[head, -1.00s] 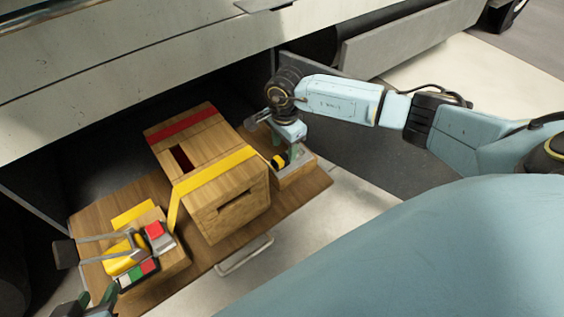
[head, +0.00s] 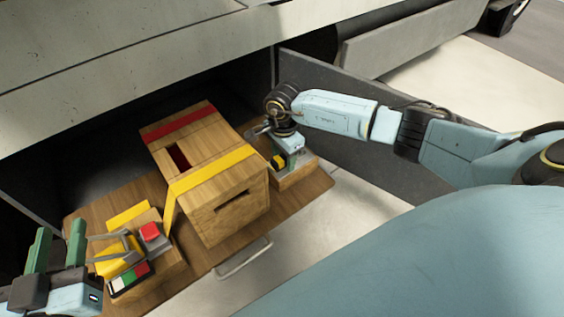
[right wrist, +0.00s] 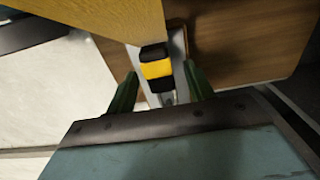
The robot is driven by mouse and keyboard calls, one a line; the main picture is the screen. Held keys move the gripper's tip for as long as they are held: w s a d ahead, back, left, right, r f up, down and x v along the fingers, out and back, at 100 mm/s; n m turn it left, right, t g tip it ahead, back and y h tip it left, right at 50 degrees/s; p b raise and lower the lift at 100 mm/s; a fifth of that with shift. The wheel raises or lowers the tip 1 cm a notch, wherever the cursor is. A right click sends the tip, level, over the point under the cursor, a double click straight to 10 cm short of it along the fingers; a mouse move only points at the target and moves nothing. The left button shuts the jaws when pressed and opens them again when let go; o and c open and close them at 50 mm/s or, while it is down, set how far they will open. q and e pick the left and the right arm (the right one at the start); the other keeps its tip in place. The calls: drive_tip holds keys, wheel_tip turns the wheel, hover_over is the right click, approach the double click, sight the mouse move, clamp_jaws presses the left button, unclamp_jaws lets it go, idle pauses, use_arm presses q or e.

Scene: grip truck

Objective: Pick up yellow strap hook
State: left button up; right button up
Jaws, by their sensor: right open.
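A black-and-yellow hook piece (head: 278,161) stands by the right side of the wooden box. In the right wrist view the yellow and black piece (right wrist: 157,69) lies against a grey metal strip, between my two green fingers. My right gripper (head: 291,166) is open around or just above it; I see no finger closed on it. A yellow strap (head: 213,171) runs over the box and down its left side. My left gripper (head: 59,236) is at the lower left, its green fingers apart and empty, left of a metal-and-yellow strap buckle (head: 112,255).
The wooden box (head: 231,213) with a red strap (head: 181,124) stands on a wooden board (head: 210,258). A red button (head: 150,231) and a coloured button panel (head: 128,279) sit at left. Dark compartment walls and the grey truck side lie behind.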

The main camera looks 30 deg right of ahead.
sight(283, 156)
drive_tip(key=c, duration=1.1)
drive_tip(key=shift+r, duration=0.1)
